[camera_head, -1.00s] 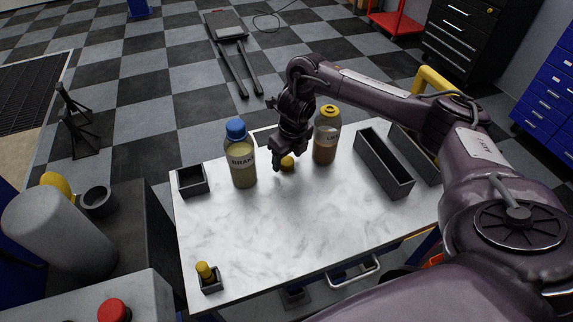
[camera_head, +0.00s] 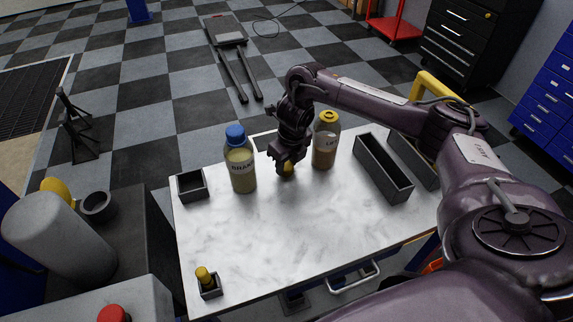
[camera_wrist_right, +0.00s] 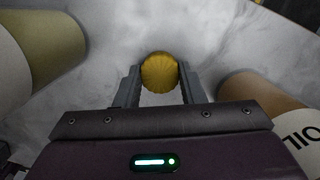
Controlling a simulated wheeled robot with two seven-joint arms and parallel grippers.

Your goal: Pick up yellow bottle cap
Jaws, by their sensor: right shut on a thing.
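The yellow bottle cap (camera_head: 288,170) is at the far part of the white table, between two bottles. My right gripper (camera_head: 286,172) reaches down over it and is shut on it. In the right wrist view the round ribbed cap (camera_wrist_right: 159,72) sits between the two fingertips of my right gripper (camera_wrist_right: 160,78). Whether the cap still touches the table cannot be told. My left gripper is not in view.
A blue-capped bottle (camera_head: 240,165) stands close left of the gripper, and a yellow-capped bottle (camera_head: 325,145) close right. Dark bins (camera_head: 384,172) stand at right, a small box (camera_head: 192,185) at left. A small holder with a yellow-topped item (camera_head: 206,281) is front left. The table's (camera_head: 300,225) front middle is clear.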

